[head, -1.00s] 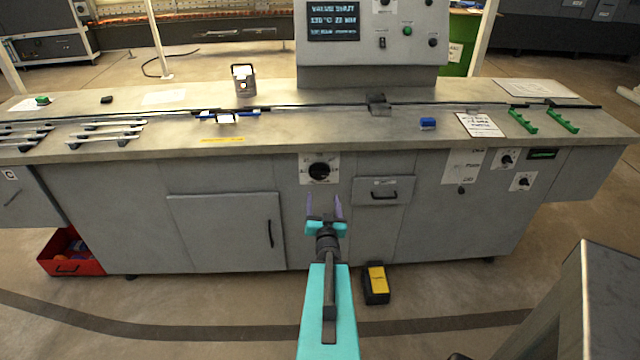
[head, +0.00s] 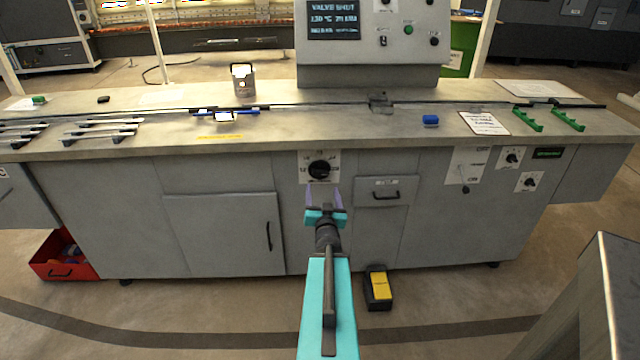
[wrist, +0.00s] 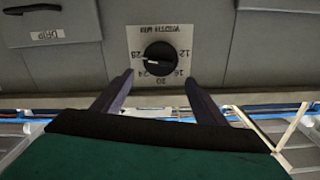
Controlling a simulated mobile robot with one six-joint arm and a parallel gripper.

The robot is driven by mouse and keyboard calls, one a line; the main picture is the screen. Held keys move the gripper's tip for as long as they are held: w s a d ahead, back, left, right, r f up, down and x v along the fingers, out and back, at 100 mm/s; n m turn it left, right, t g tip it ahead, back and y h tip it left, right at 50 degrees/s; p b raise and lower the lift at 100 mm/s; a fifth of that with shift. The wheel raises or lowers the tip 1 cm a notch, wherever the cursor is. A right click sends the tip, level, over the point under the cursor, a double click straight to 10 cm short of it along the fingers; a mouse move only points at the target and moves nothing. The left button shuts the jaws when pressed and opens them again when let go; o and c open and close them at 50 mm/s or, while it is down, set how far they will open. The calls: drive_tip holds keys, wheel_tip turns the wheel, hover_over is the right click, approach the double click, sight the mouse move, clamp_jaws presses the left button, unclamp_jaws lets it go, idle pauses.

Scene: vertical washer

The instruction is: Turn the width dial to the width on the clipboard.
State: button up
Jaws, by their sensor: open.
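The black round width dial (head: 319,169) sits on a white plate on the front panel. In the wrist view, the dial (wrist: 160,58) appears upside down, with marks from 12 to 28 under "WIDTH MM". Its pale pointer line points left, around 24 to 28; the exact mark is hard to tell. My gripper (head: 324,188) is open and empty just below and in front of the dial. In the wrist view, my fingertips (wrist: 158,82) lie apart on either side of the dial's lower edge, not closed on it. The clipboard (head: 485,123) lies on the right worktop; its writing is unreadable.
A drawer (head: 378,191) with a handle is right of the dial, and a cabinet door (head: 222,232) is left. A yellow-black pedal (head: 378,288) stands on the floor. A red bin (head: 65,258) is far left. A grey block (head: 570,310) stands at lower right.

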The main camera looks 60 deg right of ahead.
sight(321, 174)
drive_tip(key=shift+w+d+f+b, duration=0.1)
drive_tip(key=shift+w+d+b, duration=0.15)
drive_tip(key=shift+b, duration=0.55)
drive_tip(key=shift+b+x, duration=1.05)
drive_tip(key=shift+x, duration=3.1)
drive_tip(key=shift+s, duration=0.1)
